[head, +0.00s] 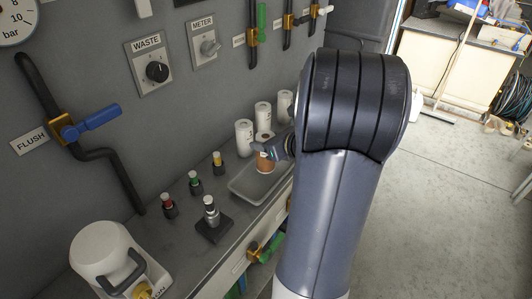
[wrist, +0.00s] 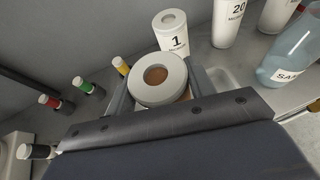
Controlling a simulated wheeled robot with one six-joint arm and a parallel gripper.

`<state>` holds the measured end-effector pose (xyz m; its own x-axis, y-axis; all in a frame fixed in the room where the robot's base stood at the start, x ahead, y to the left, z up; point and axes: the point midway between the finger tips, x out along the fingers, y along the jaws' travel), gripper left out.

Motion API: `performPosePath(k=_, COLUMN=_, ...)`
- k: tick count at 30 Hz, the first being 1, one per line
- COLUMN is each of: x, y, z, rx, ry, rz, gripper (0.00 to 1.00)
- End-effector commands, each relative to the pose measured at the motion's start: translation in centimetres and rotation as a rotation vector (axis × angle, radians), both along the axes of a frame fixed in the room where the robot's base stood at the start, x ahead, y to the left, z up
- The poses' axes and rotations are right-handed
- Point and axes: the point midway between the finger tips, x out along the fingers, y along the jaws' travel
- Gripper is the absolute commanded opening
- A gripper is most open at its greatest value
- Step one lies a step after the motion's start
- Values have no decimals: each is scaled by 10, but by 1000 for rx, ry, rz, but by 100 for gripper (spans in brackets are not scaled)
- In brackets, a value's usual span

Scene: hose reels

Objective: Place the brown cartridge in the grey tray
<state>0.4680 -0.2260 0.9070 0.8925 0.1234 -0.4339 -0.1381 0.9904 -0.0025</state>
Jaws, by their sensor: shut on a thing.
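The brown cartridge (head: 264,167) has a pale grey top ring with a brown centre, which shows in the wrist view (wrist: 170,92). My gripper (head: 268,151) is shut on it, with one finger on each side in the wrist view (wrist: 160,88). The cartridge is about upright. The grey tray (head: 240,191) is a shallow tray on the counter; the cartridge appears over its far part in the head view. I cannot tell whether its base touches the tray floor. In the wrist view the tray is mostly hidden behind my gripper.
White cartridges (head: 244,138) stand close behind the tray, one marked 1 (wrist: 173,35). A clear sample bottle (wrist: 290,55) is at the right in the wrist view. Small vials with red, green and yellow (head: 217,163) caps and a vial on a black stand (head: 214,228) are to the left.

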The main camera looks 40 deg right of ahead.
Motion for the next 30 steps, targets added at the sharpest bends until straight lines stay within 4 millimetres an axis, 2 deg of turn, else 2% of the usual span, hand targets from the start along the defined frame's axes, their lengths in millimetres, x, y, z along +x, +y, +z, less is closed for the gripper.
performPosePath(k=3, x=0, y=1, z=-22, rx=5, ry=3, rz=0, gripper=21)
performPosePath(k=6, x=0, y=0, z=-30, rx=3, ry=1, rz=0, gripper=21)
performPosePath(k=18, x=0, y=0, z=-35, rx=1, ry=0, rz=0, gripper=21)
performPosePath(k=19, x=0, y=0, z=-34, rx=1, ry=1, rz=0, gripper=53)
performPosePath(k=26, x=0, y=0, z=-34, rx=1, ry=1, rz=0, gripper=72)
performPosePath(k=30, x=0, y=0, z=-34, rx=1, ry=1, rz=0, gripper=73)
